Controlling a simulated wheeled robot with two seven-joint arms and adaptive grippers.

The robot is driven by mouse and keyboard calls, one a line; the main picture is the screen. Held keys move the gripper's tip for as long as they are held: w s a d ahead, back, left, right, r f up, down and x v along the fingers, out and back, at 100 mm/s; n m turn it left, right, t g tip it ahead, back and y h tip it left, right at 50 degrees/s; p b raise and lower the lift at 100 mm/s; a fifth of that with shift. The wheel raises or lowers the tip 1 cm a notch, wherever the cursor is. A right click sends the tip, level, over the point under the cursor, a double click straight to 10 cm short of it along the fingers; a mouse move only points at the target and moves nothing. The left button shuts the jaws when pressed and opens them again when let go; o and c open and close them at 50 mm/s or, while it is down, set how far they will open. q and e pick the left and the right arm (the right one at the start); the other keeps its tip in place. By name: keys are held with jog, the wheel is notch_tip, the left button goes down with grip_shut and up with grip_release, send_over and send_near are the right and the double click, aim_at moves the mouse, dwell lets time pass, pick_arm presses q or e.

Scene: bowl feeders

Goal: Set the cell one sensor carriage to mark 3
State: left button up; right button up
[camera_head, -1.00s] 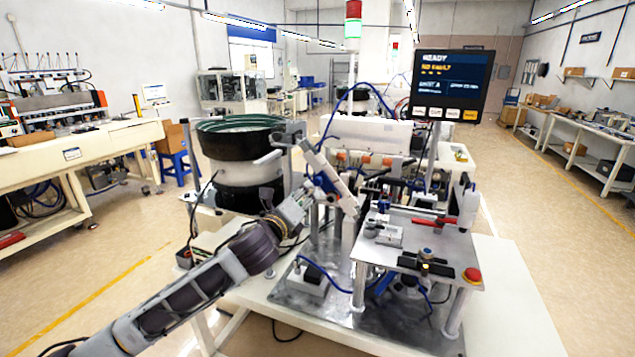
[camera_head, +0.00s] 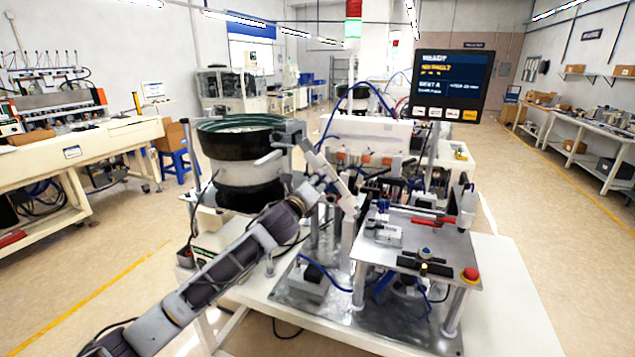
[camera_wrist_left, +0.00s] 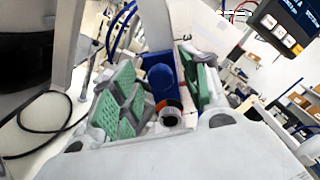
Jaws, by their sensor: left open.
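My left gripper (camera_head: 326,184) is at the light grey slanted rail (camera_head: 330,168) beside the bowl feeder. In the left wrist view the gripper (camera_wrist_left: 160,88) is open, its green pads standing apart. A blue round-topped part (camera_wrist_left: 162,78), which may be the sensor carriage's knob, shows between the pads, with a dark ring and a trace of red below it. I cannot tell whether a pad touches it. The carriage body and the marks cannot be made out; the gripper hides part of that area in the head view. My right gripper is not in view.
The black and white bowl feeder (camera_head: 240,160) stands left of the rail. A raised metal plate (camera_head: 405,258) with a red button (camera_head: 471,274) is to the right. A screen (camera_head: 450,85) stands behind. Blue hoses run close by.

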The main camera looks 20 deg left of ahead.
pick_arm(q)
jog(key=shift+w, duration=0.75)
grip_shut()
